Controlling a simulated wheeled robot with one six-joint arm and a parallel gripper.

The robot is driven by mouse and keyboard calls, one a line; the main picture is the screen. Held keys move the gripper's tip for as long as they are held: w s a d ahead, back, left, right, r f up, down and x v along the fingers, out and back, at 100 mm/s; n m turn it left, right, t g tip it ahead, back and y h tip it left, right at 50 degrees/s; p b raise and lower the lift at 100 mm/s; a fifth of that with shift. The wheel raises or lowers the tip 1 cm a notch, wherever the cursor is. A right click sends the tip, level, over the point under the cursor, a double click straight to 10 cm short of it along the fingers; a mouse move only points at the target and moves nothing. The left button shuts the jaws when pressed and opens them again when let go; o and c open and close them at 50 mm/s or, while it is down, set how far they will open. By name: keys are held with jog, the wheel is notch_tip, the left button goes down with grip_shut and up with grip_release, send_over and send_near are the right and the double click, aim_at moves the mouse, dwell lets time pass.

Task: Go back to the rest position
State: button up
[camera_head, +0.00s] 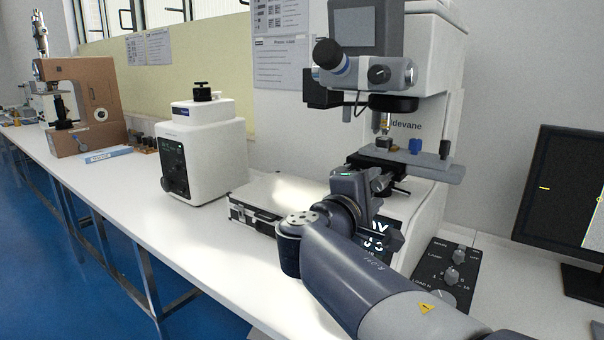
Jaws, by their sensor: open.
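My gripper (391,183) is at the end of my dark grey arm, just in front of the large white hardness tester (437,218). It points toward the tester's stage (428,168), a little below and left of it. The jaws are open, though they look small and dark and are partly hidden by my wrist. I cannot tell whether they touch the stage. A small brass-coloured piece (387,143) is on the stage under the indenter, with a blue knob (415,146) to its right.
A silver case (262,204) lies left of my wrist. A white machine (203,148) and a brown tester (84,100) stand farther left on the white bench (130,190). A knob panel (447,275) and a monitor (567,200) are at right. The bench's front left stretch is clear.

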aim_at(384, 182)
jog(key=v, duration=0.5)
jog(key=x, duration=1)
jog(key=shift+w+d, duration=0.2)
jog(key=shift+d, duration=0.05)
jog(key=shift+f+m+b, duration=0.1)
jog(key=shift+m+b, duration=0.3)
jog(key=shift+m, duration=0.8)
jog(key=m, duration=0.3)
jog(key=shift+w+b, duration=0.1)
jog(key=shift+b, duration=0.2)
jog(key=m, duration=0.5)
jog(key=m+p, duration=0.3)
jog(key=m, duration=0.3)
jog(key=shift+a+p, duration=0.1)
jog(key=shift+p, duration=0.25)
jog(key=m+p, duration=0.2)
jog(key=shift+m, duration=0.3)
jog(key=shift+m+p, duration=0.3)
jog(key=shift+p, duration=0.15)
